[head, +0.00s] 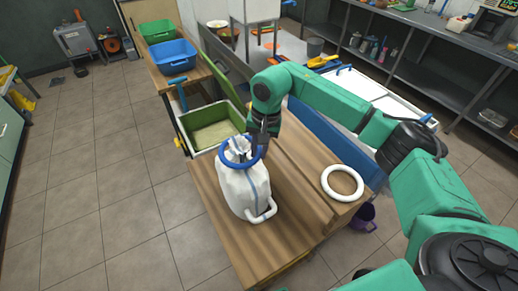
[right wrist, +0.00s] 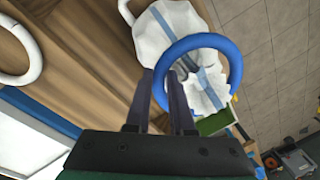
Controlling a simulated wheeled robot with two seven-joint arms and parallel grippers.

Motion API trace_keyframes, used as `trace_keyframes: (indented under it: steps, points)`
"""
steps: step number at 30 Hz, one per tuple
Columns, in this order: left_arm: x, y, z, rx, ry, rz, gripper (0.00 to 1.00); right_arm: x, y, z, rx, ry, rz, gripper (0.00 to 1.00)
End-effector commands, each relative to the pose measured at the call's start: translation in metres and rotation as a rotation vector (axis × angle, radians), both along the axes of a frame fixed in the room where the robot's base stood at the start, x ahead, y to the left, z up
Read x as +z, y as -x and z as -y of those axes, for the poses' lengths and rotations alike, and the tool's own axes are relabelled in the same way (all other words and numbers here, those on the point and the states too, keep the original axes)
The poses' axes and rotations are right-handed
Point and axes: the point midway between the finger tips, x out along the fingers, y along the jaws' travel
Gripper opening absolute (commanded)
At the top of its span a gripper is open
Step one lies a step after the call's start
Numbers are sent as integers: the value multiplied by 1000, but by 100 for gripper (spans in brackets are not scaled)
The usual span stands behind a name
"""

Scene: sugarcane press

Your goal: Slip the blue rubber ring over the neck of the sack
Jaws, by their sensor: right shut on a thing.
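The white sack (head: 243,190) with a blue stripe stands upright on the wooden bench, its gathered neck (head: 240,146) at the top. My left gripper is not in view.
A white ring (head: 327,182) lies on the bench to the right. A green-walled tray (head: 185,138) stands behind the sack. Blue (head: 174,56) and green (head: 157,30) tubs stand farther back. A purple bucket (head: 364,218) is beside the bench.

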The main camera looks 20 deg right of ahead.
Motion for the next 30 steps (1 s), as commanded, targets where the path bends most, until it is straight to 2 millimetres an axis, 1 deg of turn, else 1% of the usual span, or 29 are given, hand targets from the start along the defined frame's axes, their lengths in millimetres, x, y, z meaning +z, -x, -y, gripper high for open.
trace_keyframes:
  steps: [22,23,24,25,30]
  points:
    - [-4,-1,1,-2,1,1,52,0,0,0,0,-1,0,0]
    - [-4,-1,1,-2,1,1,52,0,0,0,0,-1,0,33]
    - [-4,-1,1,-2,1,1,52,0,0,0,0,-1,0,48]
    - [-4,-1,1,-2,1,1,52,0,0,0,0,-1,0,56]
    - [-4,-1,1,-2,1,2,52,0,0,0,0,0,0,56]
